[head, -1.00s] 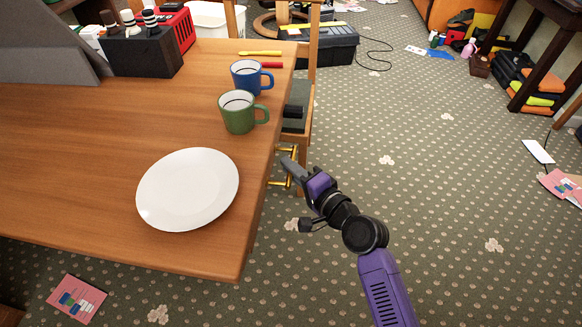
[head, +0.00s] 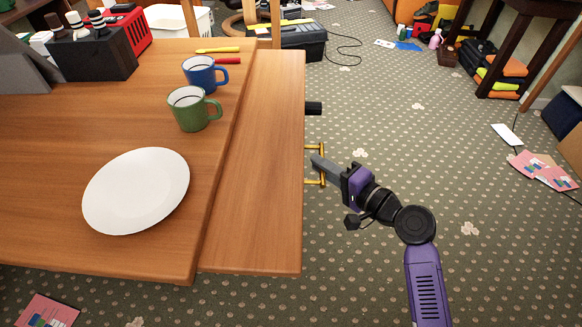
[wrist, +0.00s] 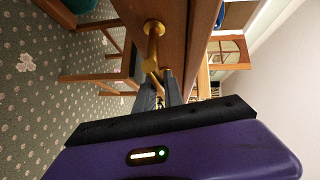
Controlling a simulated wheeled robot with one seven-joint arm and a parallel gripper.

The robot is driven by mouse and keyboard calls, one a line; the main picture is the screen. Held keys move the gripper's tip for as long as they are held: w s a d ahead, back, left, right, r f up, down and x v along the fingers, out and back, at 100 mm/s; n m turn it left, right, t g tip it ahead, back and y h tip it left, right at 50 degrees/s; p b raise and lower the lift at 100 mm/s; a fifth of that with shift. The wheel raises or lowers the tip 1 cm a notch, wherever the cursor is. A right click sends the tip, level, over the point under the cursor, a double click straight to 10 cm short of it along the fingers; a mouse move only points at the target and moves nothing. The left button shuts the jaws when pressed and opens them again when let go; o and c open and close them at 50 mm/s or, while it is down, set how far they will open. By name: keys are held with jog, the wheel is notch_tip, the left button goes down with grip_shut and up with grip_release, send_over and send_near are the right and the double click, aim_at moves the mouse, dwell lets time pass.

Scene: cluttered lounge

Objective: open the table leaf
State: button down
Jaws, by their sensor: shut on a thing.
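The wooden table leaf (head: 258,165) sticks out from under the right edge of the tabletop (head: 50,150), a little lower than it. A brass bar handle (head: 313,148) is on the leaf's right edge; it also shows in the wrist view (wrist: 154,42). My gripper (head: 318,166) is at the handle, to the right of the leaf, shut on its bar. In the wrist view my dark fingers (wrist: 160,90) close around the brass bar, and part of the bar is hidden between them.
On the tabletop stand a white plate (head: 137,190), a green mug (head: 190,110), a blue mug (head: 203,74) and a dark block of tools (head: 92,55). A chair (head: 276,25) stands beyond the leaf. Patterned carpet right of the leaf is mostly clear.

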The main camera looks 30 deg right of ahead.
jog(key=s+d, duration=0.6)
jog(key=d, duration=0.5)
jog(key=shift+s+d, duration=0.2)
jog(key=shift+s, duration=0.15)
jog(key=c, duration=1.5)
grip_release()
jog(key=shift+w, duration=0.1)
jog(key=shift+o, duration=0.2)
jog(key=p+v, duration=0.1)
jog(key=v, duration=0.6)
jog(key=shift+s, duration=0.4)
